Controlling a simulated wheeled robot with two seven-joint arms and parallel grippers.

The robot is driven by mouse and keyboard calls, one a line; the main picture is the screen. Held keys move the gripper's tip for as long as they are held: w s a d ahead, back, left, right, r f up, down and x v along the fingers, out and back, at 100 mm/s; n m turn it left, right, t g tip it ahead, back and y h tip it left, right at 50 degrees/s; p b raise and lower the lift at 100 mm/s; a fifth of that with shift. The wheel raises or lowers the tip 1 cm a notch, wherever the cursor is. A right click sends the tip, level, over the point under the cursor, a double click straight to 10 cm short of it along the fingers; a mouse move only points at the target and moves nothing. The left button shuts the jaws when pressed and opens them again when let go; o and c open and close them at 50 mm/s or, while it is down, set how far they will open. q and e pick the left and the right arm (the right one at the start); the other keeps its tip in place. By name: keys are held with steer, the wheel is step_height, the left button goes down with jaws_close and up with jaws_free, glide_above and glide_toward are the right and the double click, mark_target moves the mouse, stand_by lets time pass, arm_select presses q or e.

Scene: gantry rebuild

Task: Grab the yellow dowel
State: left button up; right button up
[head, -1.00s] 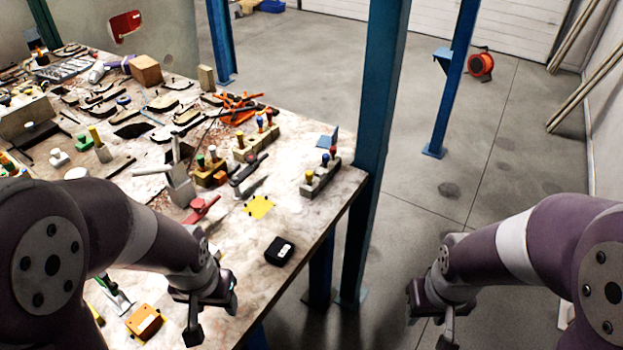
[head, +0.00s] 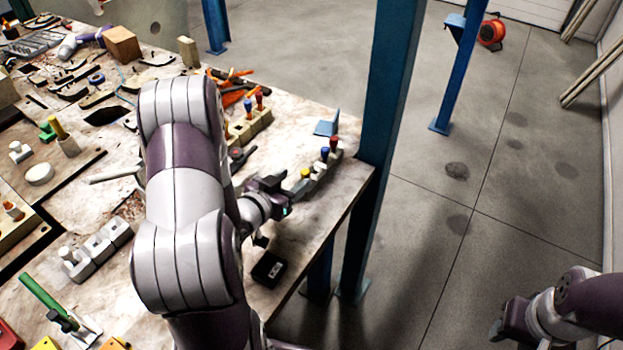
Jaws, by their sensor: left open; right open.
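A dowel with a yellow top (head: 305,173) stands in a grey block (head: 318,172) near the table's right edge, in a row with a blue-topped (head: 325,153) and a red-topped dowel (head: 333,143). My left gripper (head: 287,190) is open, close to the left of the yellow-topped dowel; its fingers partly cover the block's near end. I cannot tell whether they touch it. Another yellow dowel (head: 57,127) stands in a pale block at the far left. My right gripper (head: 500,328) is open at the lower right, off the table and partly cut by shadow.
A black box (head: 268,269) lies on the table just below my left gripper. A blue bracket (head: 326,127) stands behind the dowel block. A blue post (head: 380,130) rises beside the table's right edge. My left arm hides much of the table's middle.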

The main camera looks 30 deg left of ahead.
mark_target(303, 174)
arm_select(q)
steer(key=x, duration=0.3)
steer(key=b+x, duration=0.1)
steer(key=x, duration=0.2)
steer(key=shift+d+r, duration=0.1)
steer(key=shift+d, duration=0.1)
steer(key=shift+s, duration=0.1)
jaws_close()
